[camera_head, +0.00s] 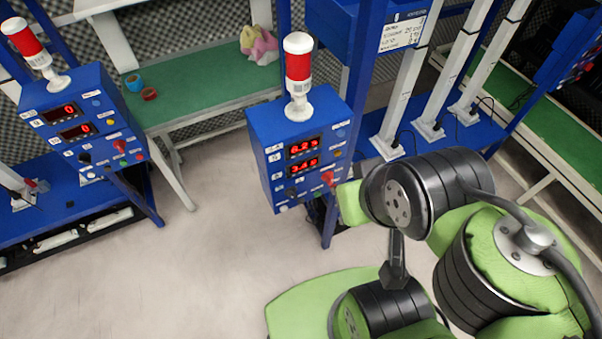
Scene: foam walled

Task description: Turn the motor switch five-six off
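A blue control box (262,150) stands in the middle of the head view with two lit red displays (303,156). A black knob (290,193) and a red knob (327,177) sit below the displays. The small labels are too small to read, so I cannot tell which one is the motor switch five-six. A red and white signal lamp (299,68) stands on top of the box. My arm fills the right foreground, and its links cover the area right of the box. The fingers of my gripper do not show.
A second blue box (88,110) with displays reading zero stands at the left, on a blue frame. A green-topped bench (200,92) lies behind, holding tape rolls (133,83) and a pink and yellow cloth (258,45). The pale floor (200,250) in front is clear.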

